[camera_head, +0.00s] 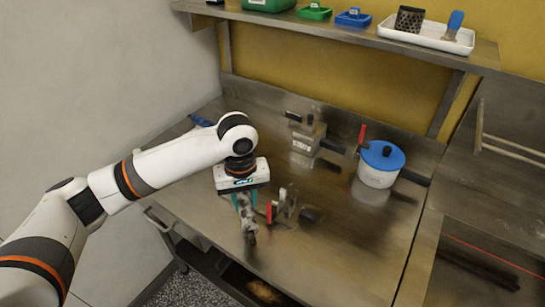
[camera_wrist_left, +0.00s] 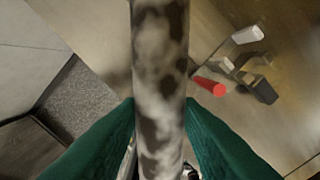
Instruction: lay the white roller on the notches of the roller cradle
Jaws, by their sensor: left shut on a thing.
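The white roller (camera_head: 247,218), mottled with dark brown stains, is in my left gripper (camera_head: 242,200). In the left wrist view the roller (camera_wrist_left: 160,75) runs up the picture between the green fingers (camera_wrist_left: 158,130). The left gripper is shut on it and holds it over the front of the steel table, left of a small metal fixture (camera_head: 287,208). This fixture, likely the roller cradle, has a red part, a pale part and a black block beside it; its notches are too small to make out. In the wrist view the red part (camera_wrist_left: 210,87) shows right of the roller. My right gripper is out of view.
A white pot with a blue lid (camera_head: 382,155) stands at the right of the table (camera_head: 340,255). A metal box (camera_head: 305,138) stands at the back. A shelf (camera_head: 345,35) above holds trays and tools. The table's front right is clear.

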